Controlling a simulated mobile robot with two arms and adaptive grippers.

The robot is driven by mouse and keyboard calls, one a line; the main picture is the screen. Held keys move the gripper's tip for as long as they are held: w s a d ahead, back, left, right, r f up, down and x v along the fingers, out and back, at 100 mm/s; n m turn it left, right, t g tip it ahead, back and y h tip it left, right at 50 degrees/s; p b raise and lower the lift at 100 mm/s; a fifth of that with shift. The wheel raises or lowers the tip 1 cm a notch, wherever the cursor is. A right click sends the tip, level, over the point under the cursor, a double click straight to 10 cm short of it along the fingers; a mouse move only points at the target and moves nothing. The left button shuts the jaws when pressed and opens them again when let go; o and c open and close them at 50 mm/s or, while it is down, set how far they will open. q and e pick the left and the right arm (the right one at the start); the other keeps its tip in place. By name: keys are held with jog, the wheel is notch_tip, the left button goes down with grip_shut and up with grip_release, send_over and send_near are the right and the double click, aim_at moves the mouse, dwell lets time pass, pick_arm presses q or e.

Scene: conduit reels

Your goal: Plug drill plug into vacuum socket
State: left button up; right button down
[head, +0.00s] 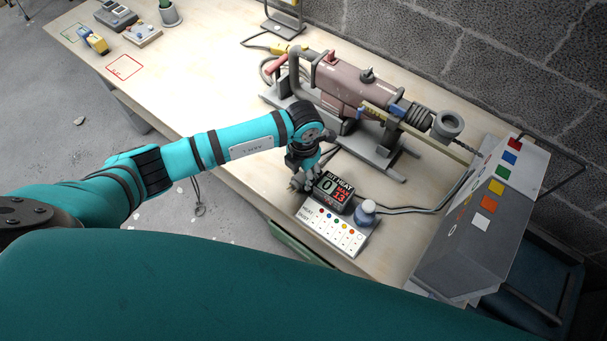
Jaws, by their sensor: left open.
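My left gripper (303,179) is open and points down at the left edge of a small black display box (334,189). I cannot tell whether it touches the box. A dull red, drill-like machine (342,83) lies on a grey stand behind the gripper. A yellow connector (290,49) on a cable lies at the back of the bench, left of this machine. I cannot tell whether it is the drill plug. No vacuum socket can be made out for certain. My right gripper is out of view.
A white panel with coloured buttons (332,226) and a blue-grey knob (366,207) are close to the gripper. A grey cabinet with coloured squares (470,232) stands at the right. A yellow object (92,39) is at the far left. The bench (190,88) is clear left of the machine.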

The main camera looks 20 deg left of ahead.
aim_at(303, 176)
pick_arm(q)
jog(key=shift+f, duration=0.35)
jog(key=c, duration=0.7)
jog(key=shift+r, duration=0.1)
notch_tip(303, 176, up, 10)
jog(key=shift+f+b, duration=0.1)
jog(key=shift+b, duration=1)
